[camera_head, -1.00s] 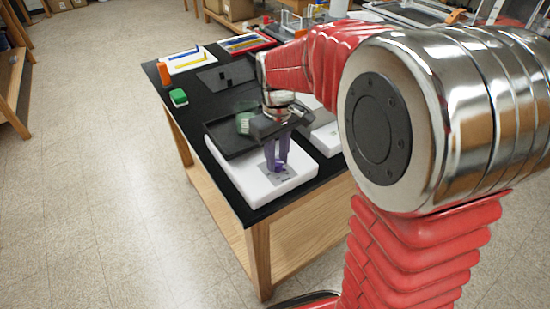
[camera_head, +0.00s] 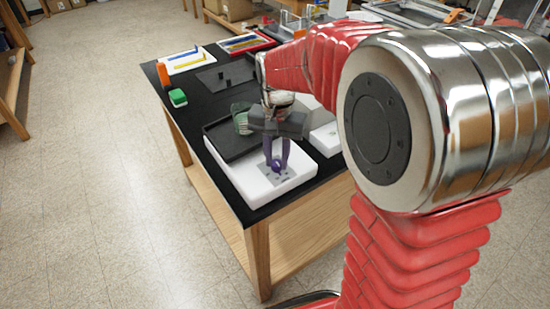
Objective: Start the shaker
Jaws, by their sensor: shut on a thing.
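The shaker (camera_head: 248,183) is a white box with a black tray (camera_head: 222,139) on top and a grey control panel (camera_head: 290,178) on its front part. It stands near the front edge of the black table. My gripper (camera_head: 277,164) reaches down over the panel. Its purple fingers are shut on a small blue-purple knob (camera_head: 277,167) on the panel. A greenish round dish or container (camera_head: 242,121) sits on the tray, partly hidden behind my gripper.
A second white device (camera_head: 326,139) stands right of the shaker, partly hidden by my arm. A green block (camera_head: 178,97), an orange object (camera_head: 163,75) and a white tray with coloured pieces (camera_head: 186,60) lie farther back. The table's left strip is clear.

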